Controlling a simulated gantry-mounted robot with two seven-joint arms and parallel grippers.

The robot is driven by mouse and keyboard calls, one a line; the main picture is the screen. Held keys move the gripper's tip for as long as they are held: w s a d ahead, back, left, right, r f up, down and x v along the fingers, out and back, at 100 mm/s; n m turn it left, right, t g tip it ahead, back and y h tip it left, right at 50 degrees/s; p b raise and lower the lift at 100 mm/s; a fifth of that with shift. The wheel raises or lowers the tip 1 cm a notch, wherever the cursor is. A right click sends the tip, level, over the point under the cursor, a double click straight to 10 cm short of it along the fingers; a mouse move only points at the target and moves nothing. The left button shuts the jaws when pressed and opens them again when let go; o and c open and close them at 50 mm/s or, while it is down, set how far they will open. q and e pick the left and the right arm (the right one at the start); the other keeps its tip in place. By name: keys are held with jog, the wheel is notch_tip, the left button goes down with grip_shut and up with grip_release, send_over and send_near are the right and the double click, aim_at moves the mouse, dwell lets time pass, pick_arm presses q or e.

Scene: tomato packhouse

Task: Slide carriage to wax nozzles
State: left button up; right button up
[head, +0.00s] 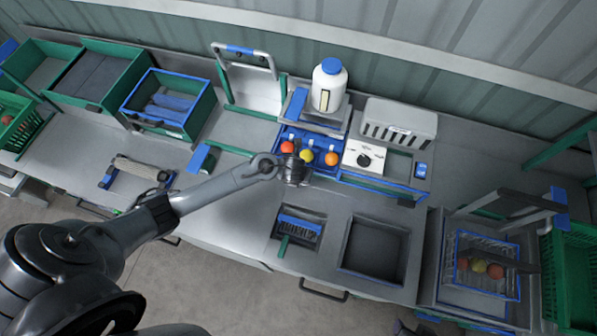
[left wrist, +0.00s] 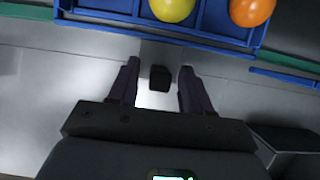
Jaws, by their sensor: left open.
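A blue carriage (head: 319,169) holds a red, a yellow and an orange tomato in a row, in the middle of the bench. The left wrist view shows its blue front edge (left wrist: 215,37) with the yellow and orange tomatoes behind it. My left gripper (head: 294,178) is at the carriage's front left. In the left wrist view the gripper (left wrist: 158,68) is open, with a small dark block (left wrist: 159,78) between its fingers; I see a gap on each side. The gripper partly hides the carriage in the head view. I cannot make out the wax nozzles. My right gripper is out of view.
A white bottle (head: 328,86) with a blue cap stands behind the carriage. A white box with a black dial (head: 364,158) is to its right. A brush (head: 299,229) and a dark recessed bin (head: 375,247) are in front. Green crates (head: 100,101) stand at the left.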

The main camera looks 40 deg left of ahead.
pick_arm(q)
jog(key=p+v, duration=0.3)
jog(key=v, duration=0.7)
jog(key=shift+r, duration=0.35)
jog(key=shift+s, duration=0.15)
